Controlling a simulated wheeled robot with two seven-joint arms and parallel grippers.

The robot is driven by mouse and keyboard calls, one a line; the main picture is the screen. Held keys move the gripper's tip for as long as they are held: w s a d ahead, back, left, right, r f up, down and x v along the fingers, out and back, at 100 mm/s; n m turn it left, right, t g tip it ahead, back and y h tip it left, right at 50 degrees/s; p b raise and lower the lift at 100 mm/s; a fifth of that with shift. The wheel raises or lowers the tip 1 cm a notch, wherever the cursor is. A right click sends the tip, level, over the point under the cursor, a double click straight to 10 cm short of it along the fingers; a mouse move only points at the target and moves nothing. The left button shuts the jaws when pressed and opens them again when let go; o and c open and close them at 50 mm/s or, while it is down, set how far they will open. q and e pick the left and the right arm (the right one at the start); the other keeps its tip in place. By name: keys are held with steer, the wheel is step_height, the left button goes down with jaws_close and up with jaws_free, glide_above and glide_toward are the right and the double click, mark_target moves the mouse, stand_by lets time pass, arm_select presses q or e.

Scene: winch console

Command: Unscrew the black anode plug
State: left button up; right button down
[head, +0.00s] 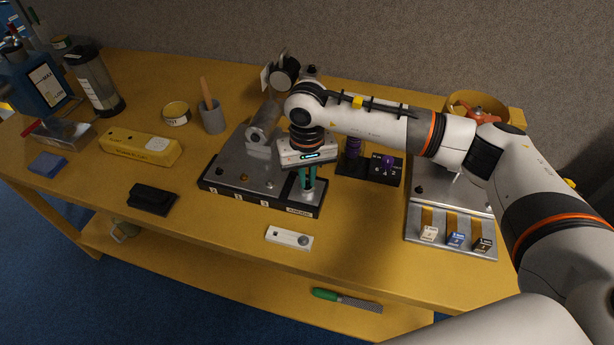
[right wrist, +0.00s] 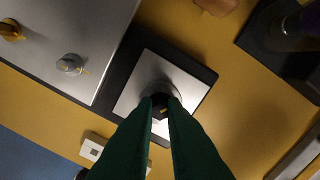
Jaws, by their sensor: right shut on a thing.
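The winch console (head: 232,172) is a grey metal plate on a black base with labels along its front edge. My right gripper (head: 307,186) points down over the console's right end, above the front label that seems to read anode. In the right wrist view its dark green fingers close on the black anode plug (right wrist: 161,100), which has a small yellow mark. The plug sits at a round grey fitting (right wrist: 158,84) on a pale square plate (right wrist: 139,78). The fingers hide part of the plug, so I cannot tell how far it is turned. My left gripper is out of view.
A white box with a round knob (head: 289,238) lies in front of the console. A black stand with purple parts (head: 370,169) is close on the right, then a metal tray with small labelled blocks (head: 454,239). Bare yellow tabletop (head: 215,240) lies front left.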

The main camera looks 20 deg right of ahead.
steer(key=shift+r+p, duration=0.6)
steer(key=shift+r, duration=1.4)
step_height(320, 180, up, 10)
steer(key=p, duration=0.4)
stand_by(1.2)
